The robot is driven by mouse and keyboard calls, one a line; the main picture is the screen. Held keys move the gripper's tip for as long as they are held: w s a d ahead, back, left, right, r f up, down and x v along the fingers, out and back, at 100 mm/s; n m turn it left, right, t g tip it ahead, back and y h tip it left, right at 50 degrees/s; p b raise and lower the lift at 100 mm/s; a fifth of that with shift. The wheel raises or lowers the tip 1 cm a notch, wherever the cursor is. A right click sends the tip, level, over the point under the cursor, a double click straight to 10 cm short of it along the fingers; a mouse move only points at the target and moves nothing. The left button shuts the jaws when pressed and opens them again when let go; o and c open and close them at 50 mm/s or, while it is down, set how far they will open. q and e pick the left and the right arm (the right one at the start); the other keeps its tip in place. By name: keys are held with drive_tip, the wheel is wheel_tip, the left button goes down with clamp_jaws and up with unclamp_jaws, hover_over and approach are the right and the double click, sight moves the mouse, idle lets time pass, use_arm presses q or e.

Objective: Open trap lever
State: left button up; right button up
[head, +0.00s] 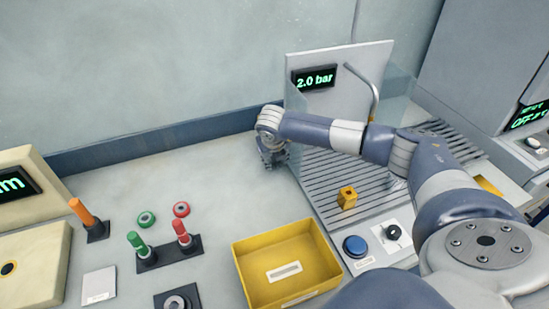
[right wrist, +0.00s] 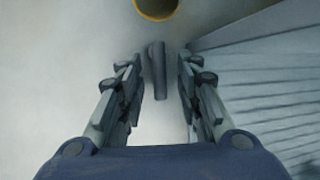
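A short dark grey lever (right wrist: 157,70), which looks like the trap lever, shows in the right wrist view. It lies between my right gripper's two fingertips, with a gap on both sides. My right gripper (right wrist: 158,78) is open and empty. In the head view my right gripper (head: 272,158) is beside the left edge of the slatted drain board, near the back wall, and the lever is hidden there. The exact depth between fingertips and lever cannot be told. My left gripper is not in view.
A yellow-rimmed round opening (right wrist: 157,9) is just beyond the lever. The slatted board (head: 336,185) carries a small yellow block (head: 347,197); an upright panel with a "2.0 bar" display (head: 314,78) stands behind. A yellow bin (head: 240,262) and colored handles (head: 182,232) are in front.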

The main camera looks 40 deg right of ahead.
drive_tip(key=v, duration=1.2)
